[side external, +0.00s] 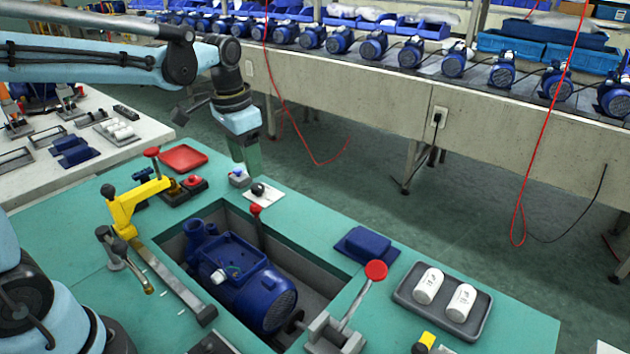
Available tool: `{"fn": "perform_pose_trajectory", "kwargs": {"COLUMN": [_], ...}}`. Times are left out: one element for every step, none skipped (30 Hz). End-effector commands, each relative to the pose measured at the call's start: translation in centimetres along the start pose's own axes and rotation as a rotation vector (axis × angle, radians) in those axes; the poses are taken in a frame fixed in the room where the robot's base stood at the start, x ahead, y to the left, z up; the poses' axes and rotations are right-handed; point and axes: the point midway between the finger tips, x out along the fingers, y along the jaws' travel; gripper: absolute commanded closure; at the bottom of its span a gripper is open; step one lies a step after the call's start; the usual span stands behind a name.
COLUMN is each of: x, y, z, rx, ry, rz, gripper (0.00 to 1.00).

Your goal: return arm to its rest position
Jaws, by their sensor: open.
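My gripper (246,163) hangs at the end of my light-blue arm, pointing down near the far edge of the green bench (85,243). It is open, and nothing shows between its fingers, though they look small and dark here. It is above and behind a blue pump (243,282), which sits in a recess in the bench top. A small white plate with a black knob (260,192) lies just below and right of the gripper.
A yellow clamp (124,207), a red-knobbed lever (375,271) and a grey tray (400,291) with two white cylinders stand around the recess. A blue block (366,246) and red tray (183,158) are also on the bench. A line of pumps (373,45) runs behind.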

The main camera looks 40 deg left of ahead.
Motion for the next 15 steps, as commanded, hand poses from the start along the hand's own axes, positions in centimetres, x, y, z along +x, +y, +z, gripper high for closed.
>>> {"fn": "perform_pose_trajectory", "kwargs": {"x": [-0.4,-0.6,-0.8,-1.0,-1.1,-1.2,-1.2,-1.3,-1.3,-1.2,-1.2,-1.1,-1.0,-0.8,-0.7], "y": [0.7,1.0,1.4,1.7,2.0,2.4,2.7,3.0,3.4,3.7,3.9,4.3,4.5,4.8,5.0], "z": [0.9,1.3,1.8,2.3,2.7,3.2,3.6,4.1,4.6,5.1,5.5,6.0,6.4,6.8,7.2], "rx": [-0.013,-0.022,-0.035,-0.045,-0.056,-0.068,-0.078,-0.087,-0.101,-0.110,-0.121,-0.133,-0.143,-0.151,-0.163], "ry": [0.034,0.057,0.087,0.109,0.131,0.162,0.185,0.208,0.238,0.261,0.284,0.315,0.337,0.358,0.385], "rz": [-0.010,-0.016,-0.023,-0.027,-0.032,-0.037,-0.040,-0.043,-0.047,-0.048,-0.050,-0.052,-0.052,-0.052,-0.051], "gripper": [0.46,0.46,0.46,0.46,0.46,0.46,0.46,0.46,0.46,0.46,0.46,0.46,0.46,0.46,0.46]}}
